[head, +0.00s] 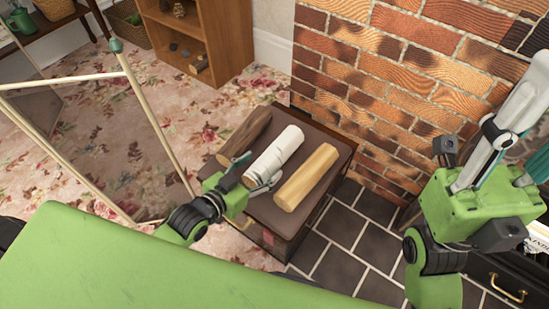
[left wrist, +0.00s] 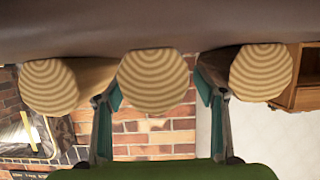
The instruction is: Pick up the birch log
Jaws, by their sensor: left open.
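The birch log (head: 275,151), with pale white bark, lies on the dark top of a low chest (head: 272,215), between a brown-barked log and a smooth yellowish log. In the left wrist view, which is upside down, its ringed near end (left wrist: 152,80) is in the middle. My left gripper (head: 252,173) is open at the log's near end. In the left wrist view its two fingers (left wrist: 160,105) lie on either side of that end, with gaps. How far they reach along the log is unclear. My right arm is at the right of the head view; its jaws cannot be made out.
The brown log (head: 244,138) lies left of the birch log and the yellowish log (head: 307,177) right. A brick wall (head: 400,70) rises behind the chest. A wooden shelf (head: 222,45) stands at back left. A wooden frame (head: 145,105) stands left.

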